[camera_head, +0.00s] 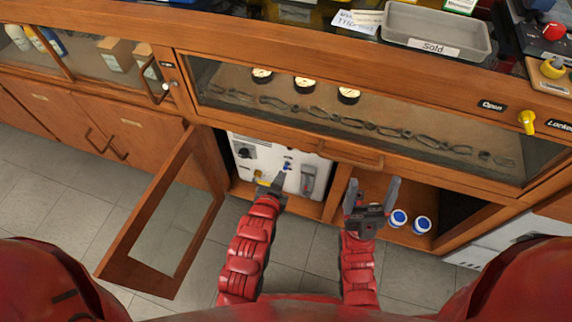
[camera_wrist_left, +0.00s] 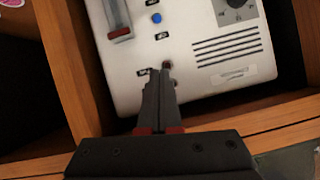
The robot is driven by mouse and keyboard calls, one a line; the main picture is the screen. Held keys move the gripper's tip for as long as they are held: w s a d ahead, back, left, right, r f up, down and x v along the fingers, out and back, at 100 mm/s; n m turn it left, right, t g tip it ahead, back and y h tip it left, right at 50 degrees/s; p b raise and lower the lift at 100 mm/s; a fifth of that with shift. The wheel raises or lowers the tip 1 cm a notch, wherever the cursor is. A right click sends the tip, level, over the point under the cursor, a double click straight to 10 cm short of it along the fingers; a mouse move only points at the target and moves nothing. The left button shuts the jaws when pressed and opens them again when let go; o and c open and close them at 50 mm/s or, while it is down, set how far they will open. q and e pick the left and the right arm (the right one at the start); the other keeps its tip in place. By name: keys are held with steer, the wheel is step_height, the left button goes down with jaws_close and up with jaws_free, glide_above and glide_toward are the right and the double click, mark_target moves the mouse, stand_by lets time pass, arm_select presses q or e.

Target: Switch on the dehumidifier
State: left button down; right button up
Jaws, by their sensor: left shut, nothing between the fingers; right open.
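The dehumidifier appears to be the white box (camera_head: 265,155) inside the open lower cabinet, its front panel facing me. It also shows in the left wrist view (camera_wrist_left: 205,80). The panel has a dark knob (camera_wrist_left: 237,10), a blue button (camera_wrist_left: 156,18), vent slots (camera_wrist_left: 225,45) and a grey slot with a red part (camera_wrist_left: 119,32). My left gripper (camera_head: 279,182) is shut and empty; in the left wrist view its tips (camera_wrist_left: 160,72) overlap a small dark fitting beside a label. Contact cannot be told. My right gripper (camera_head: 371,190) is open and empty, in front of the neighbouring compartment.
The cabinet door (camera_head: 165,220) with its glass pane stands open at the left. Two blue-and-white jars (camera_head: 398,218) are in the right compartment. Above are a glass-fronted drawer (camera_head: 345,115) with gauges and pliers, and a grey tray (camera_head: 436,30) labelled Sold. A yellow key-like handle (camera_head: 527,121) is at the right.

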arm_select(q)
steer(key=b, duration=0.3)
glide_above(288, 163)
steer(key=s, duration=0.3)
step_height(288, 163, down, 5)
steer(key=shift+s+r, duration=0.1)
steer(key=shift+s, duration=0.05)
steer(key=shift+s+a+f+b, duration=0.2)
steer(key=shift+f+b, duration=0.1)
steer(key=shift+f, duration=0.35)
steer(key=shift+s+a+f+b, duration=0.2)
steer(key=shift+f+b, duration=0.1)
steer(key=shift+f, duration=0.3)
steer(key=shift+s+a+f, duration=0.1)
steer(key=shift+f, duration=0.45)
steer(key=shift+s+f, duration=0.1)
steer(key=shift+t, duration=0.4)
steer(key=shift+s+a+f+t, duration=0.1)
steer(key=shift+s+f+t, duration=0.1)
steer(key=shift+t, duration=0.2)
